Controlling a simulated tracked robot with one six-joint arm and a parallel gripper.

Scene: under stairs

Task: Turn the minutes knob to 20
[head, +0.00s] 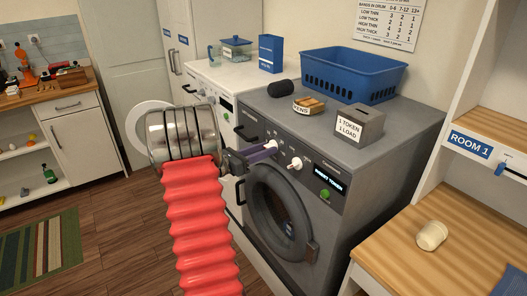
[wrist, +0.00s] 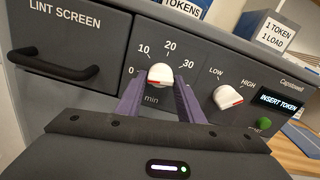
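The minutes knob (wrist: 160,75), white with a red mark, sits on the grey machine's panel under the numbers 0, 10, 20 and 30, above the word "min". Its red mark shows low on its left side and seems nearer 0 than 20; the exact setting is hard to read. My gripper (wrist: 161,82) has one purple finger on each side of this knob. I cannot tell whether the fingers press on it. In the head view my gripper (head: 272,146) reaches the panel, and its fingers hide most of the minutes knob.
A second white knob (wrist: 227,97), marked LOW and HIGH, is close on the right, with a display reading INSERT TOKEN (wrist: 281,103) and a green button (wrist: 263,123) beyond. A lint screen handle (wrist: 50,65) is at left. A token box (head: 360,125) stands on top.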

